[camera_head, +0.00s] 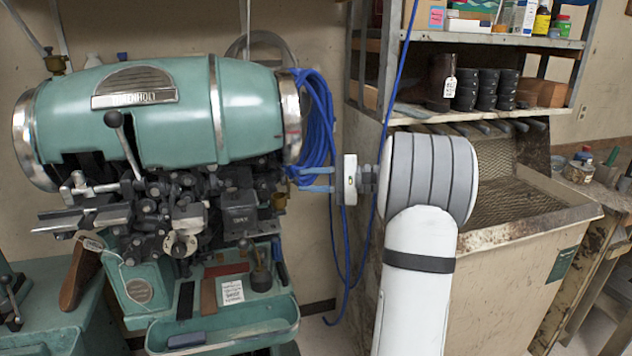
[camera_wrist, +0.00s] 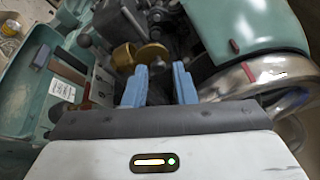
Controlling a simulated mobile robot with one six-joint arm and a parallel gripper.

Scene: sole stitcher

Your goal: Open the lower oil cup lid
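The lower oil cup (camera_head: 278,201) is a small brass fitting low on the right side of the green stitcher in the head view. In the wrist view, brass rounded parts (camera_wrist: 152,53) show just beyond the fingertips; they look like this cup and its lid. I cannot tell whether the lid is open or closed. My gripper (camera_head: 302,179) is to the right of and slightly above the cup in the head view, pointing left at the machine. Its two blue fingers (camera_wrist: 160,80) are apart with nothing held between them.
The stitcher's green body with a polished metal ring (camera_wrist: 255,75) is close to the fingers. Blue coiled hose (camera_head: 318,120) hangs behind my gripper. A green tray (camera_head: 225,330) lies below the machine. A shelf and a worn bin (camera_head: 520,270) stand at the right.

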